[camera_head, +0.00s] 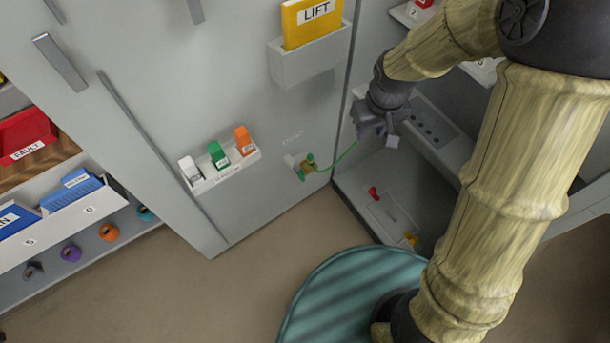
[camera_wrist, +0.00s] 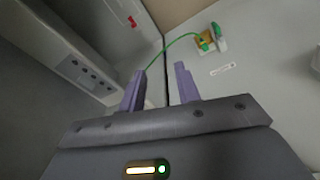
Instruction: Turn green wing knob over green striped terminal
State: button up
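A green wire (camera_head: 346,152) runs from the terminal up right towards my gripper (camera_head: 378,138). In the wrist view my gripper (camera_wrist: 161,75) has its purple fingers apart, with no object visible between them. The wire (camera_wrist: 174,43) passes behind the left finger. The gripper is apart from the knob. The stripes are too small to make out.
A yellow LIFT folder (camera_head: 310,22) hangs above. The open cabinet bay (camera_head: 385,200) at right holds a small red part (camera_head: 374,193) and a grey panel (camera_head: 437,122).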

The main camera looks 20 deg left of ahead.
jog(key=s+d+r+m, duration=0.1)
jog(key=s+d+m, duration=0.2)
jog(key=s+d, duration=0.2)
jog(key=s+d+r+m+t, duration=0.1)
jog(key=s+d+r+m, duration=0.1)
jog(key=d, duration=0.7)
jog(key=s+m, duration=0.1)
jog(key=s, duration=0.1)
jog(key=shift+s+r+h, duration=0.3)
jog(key=shift+s, duration=0.05)
